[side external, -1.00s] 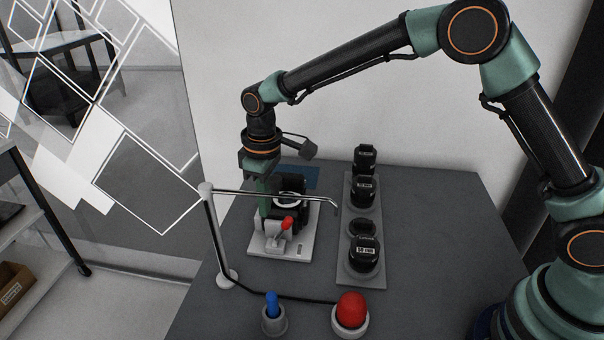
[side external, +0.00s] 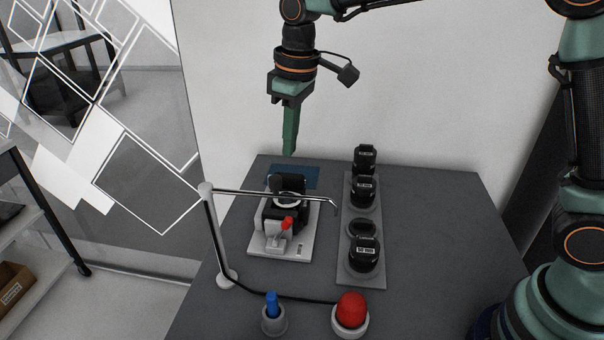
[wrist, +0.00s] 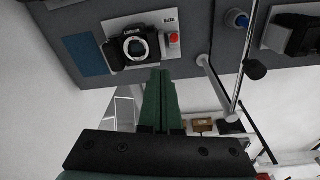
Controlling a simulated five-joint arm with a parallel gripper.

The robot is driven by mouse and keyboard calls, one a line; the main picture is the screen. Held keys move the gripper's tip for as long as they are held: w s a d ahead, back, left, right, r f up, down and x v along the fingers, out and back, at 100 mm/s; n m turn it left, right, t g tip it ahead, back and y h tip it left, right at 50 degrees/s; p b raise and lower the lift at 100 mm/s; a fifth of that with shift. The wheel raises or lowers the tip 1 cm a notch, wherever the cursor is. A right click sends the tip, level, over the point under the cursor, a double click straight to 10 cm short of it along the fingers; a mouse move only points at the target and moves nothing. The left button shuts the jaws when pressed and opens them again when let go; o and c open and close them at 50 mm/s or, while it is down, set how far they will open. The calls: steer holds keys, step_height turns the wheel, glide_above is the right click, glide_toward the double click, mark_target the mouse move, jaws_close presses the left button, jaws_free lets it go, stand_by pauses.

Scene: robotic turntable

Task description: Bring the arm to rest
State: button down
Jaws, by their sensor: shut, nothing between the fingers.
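My gripper (side external: 290,148) hangs in the air above the back of the grey table, with its green fingers together and nothing between them. In the wrist view my gripper (wrist: 160,75) points toward the table with its fingers closed. Below it, a black camera body (side external: 285,190) with an open lens mount sits on a white base plate (side external: 262,246). The camera body also shows in the wrist view (wrist: 120,50). My gripper is clear of it.
A grey tray (side external: 347,273) with several black lenses (side external: 364,250) stands to the right. A pole with a thin arm (side external: 215,235) reaches over the camera's front. A blue knob (side external: 271,305) and red button (side external: 351,311) are at the front. A blue pad (side external: 310,172) lies behind the camera.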

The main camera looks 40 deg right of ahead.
steer(key=s+d+r+m+t, duration=0.1)
steer(key=s+d+m+t, duration=0.3)
steer(key=s+d, duration=1)
steer(key=shift+s+d+r+m, duration=0.15)
steer(key=shift+s+d+m, duration=0.15)
steer(key=shift+s+m, duration=0.7)
